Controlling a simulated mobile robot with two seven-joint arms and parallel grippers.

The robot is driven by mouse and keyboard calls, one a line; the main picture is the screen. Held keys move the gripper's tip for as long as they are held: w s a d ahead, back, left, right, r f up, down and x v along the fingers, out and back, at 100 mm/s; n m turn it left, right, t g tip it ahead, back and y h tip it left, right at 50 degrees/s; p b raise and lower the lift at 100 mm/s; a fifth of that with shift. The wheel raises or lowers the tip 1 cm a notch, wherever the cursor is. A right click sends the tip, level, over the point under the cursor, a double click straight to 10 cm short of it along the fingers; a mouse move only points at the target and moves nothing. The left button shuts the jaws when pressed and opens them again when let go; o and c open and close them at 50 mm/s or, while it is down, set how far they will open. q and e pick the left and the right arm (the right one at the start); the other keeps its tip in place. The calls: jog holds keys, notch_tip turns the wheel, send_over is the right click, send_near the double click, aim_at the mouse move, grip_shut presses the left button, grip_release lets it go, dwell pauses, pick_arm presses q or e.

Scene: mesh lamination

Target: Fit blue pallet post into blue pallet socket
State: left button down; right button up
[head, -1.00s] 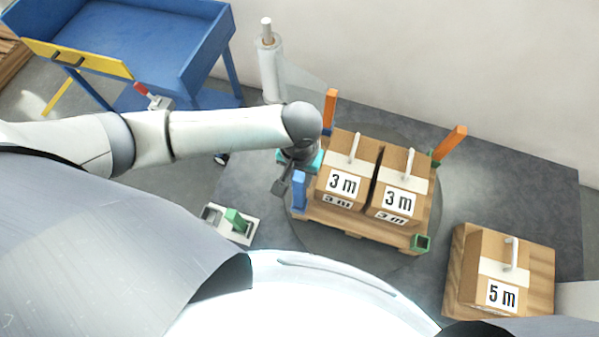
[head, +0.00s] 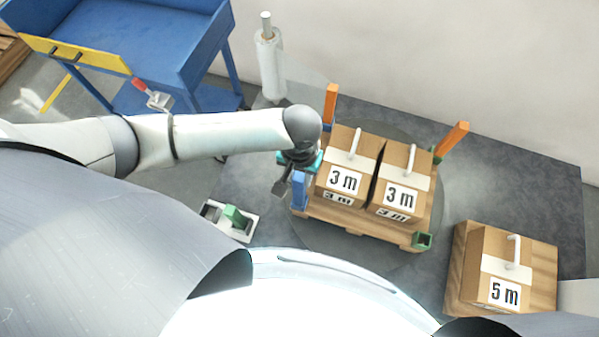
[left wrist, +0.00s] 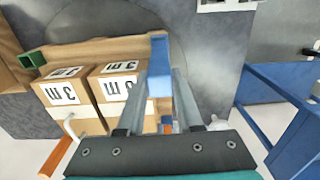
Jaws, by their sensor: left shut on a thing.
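The blue pallet post (head: 299,188) stands about upright at the near left corner of the wooden pallet (head: 345,222). My left gripper (head: 289,177) is shut on it at that corner. In the left wrist view the post (left wrist: 160,66) lies between the two fingers of my left gripper (left wrist: 162,92), its flat end toward the pallet side. The blue pallet socket cannot be made out apart from the post, so I cannot tell whether the post's foot is inside it. My right gripper is not in view.
Two boxes marked 3 m (head: 345,175) (head: 402,190) sit on the pallet close to the post. A green post (head: 236,215) rests in a grey holder.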

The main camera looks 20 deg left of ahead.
pick_arm(q)
jog(key=shift+f+b, duration=0.45)
jog(key=shift+f, duration=0.55)
jog(key=c, duration=0.5)
grip_release()
jog(key=shift+r, duration=0.1)
notch_tip(320, 180, up, 15)
jog(key=p, duration=0.5)
